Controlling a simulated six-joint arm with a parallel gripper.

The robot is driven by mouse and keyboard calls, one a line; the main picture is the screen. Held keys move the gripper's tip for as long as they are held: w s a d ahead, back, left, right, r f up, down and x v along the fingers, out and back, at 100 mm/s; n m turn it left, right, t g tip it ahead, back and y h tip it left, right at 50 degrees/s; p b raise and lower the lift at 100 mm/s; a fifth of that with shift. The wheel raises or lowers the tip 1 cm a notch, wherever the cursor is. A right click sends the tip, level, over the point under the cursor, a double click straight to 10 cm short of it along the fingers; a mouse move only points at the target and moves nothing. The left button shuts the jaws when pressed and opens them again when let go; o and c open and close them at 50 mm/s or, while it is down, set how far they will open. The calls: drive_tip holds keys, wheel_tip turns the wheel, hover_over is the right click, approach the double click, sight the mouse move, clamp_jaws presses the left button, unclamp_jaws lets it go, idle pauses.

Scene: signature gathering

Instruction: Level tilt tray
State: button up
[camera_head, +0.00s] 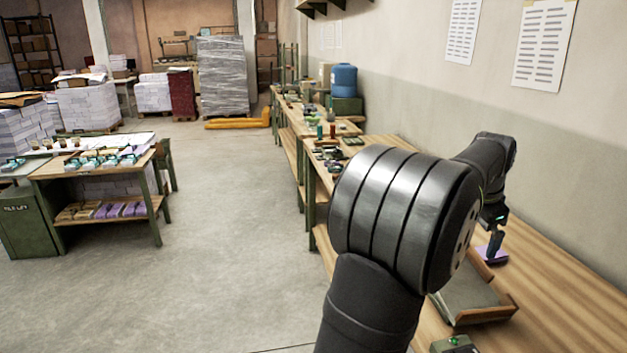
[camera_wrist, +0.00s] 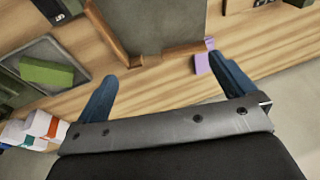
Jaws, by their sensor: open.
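The tilt tray (camera_head: 462,293) has a grey bed with raised wooden edges and lies on the wooden bench, partly hidden behind my arm in the head view. In the wrist view the tray (camera_wrist: 155,22) shows at the top, with its wooden corner toward my gripper. My gripper (camera_wrist: 162,70) is open and empty, its two blue fingers spread apart below the tray's edge. In the head view my gripper (camera_head: 495,248) is small and dark, beyond the tray. A purple piece (camera_wrist: 202,62) lies close to the right finger; whether they touch is unclear.
A green box with a lit button (camera_head: 456,344) stands at the bench's near end. A dark tray holding a green block (camera_wrist: 45,72) and white containers (camera_wrist: 38,128) are at left in the wrist view. The wall borders the bench; bare bench (camera_head: 570,290) lies right of the tray.

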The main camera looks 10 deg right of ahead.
drive_tip(key=c, duration=1.1)
drive_tip(key=w+a+r, duration=0.1)
drive_tip(key=w+a, duration=0.2)
drive_tip(key=w+a+h, duration=0.1)
drive_tip(key=w+a, duration=0.2)
drive_tip(key=w+a+r+h, duration=0.1)
drive_tip(key=w+a, duration=0.2)
drive_tip(key=a, duration=0.1)
drive_tip(key=shift+r, duration=0.35)
drive_tip(key=x, duration=1.7)
drive_tip(key=shift+d+f, duration=0.1)
drive_tip(key=shift+f, duration=0.05)
drive_tip(key=shift+c, duration=0.6)
